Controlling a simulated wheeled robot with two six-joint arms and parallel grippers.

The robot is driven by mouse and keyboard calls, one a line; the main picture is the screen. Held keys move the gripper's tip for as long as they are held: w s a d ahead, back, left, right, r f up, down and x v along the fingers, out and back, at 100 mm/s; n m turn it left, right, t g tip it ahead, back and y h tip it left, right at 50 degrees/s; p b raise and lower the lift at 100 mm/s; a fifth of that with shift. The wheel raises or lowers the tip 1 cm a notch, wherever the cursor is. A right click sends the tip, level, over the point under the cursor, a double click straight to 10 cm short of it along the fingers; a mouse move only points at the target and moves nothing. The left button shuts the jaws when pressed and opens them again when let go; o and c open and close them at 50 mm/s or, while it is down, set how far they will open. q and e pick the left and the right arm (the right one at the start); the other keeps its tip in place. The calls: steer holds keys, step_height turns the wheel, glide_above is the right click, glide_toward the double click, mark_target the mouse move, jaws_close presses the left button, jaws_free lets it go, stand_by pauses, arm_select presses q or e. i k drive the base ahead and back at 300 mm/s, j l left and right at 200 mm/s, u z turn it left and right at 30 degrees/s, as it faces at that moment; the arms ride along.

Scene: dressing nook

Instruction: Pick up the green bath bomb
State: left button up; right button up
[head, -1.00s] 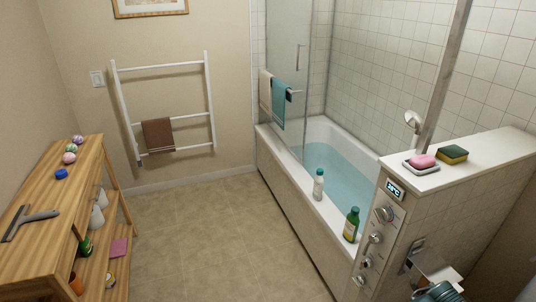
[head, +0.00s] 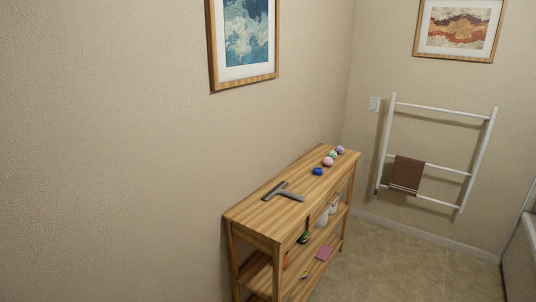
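A small green bath bomb (head: 333,154) sits on top of a wooden shelf unit (head: 262,222) in the head view, toward the shelf's far end. It lies in a row between a purple ball (head: 340,149) behind it and a pink ball (head: 328,161) in front of it. The balls look close together, and the green one is partly hidden by its neighbours. Neither of my grippers shows in the view.
A blue item (head: 318,171) and a grey squeegee (head: 284,191) lie on the same top. Lower shelves hold bottles and a pink cloth (head: 325,253). A white towel rack (head: 430,165) stands on the far wall. Floor (head: 390,262) right of the shelf is clear.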

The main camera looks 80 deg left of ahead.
mark_target(333, 154)
steer(key=u, duration=2.1)
steer(key=i+l, duration=0.2)
steer(key=i, duration=0.25)
steer(key=i+l, duration=0.25)
steer(key=i, duration=0.25)
steer(key=i+l, duration=0.2)
steer(key=i, duration=0.25)
steer(key=i+l, duration=0.25)
steer(key=i, duration=0.2)
steer(key=i+l, duration=0.2)
steer(key=i, duration=0.25)
steer(key=i+l, duration=0.25)
steer(key=i, duration=0.75)
steer(key=l+z, duration=0.05)
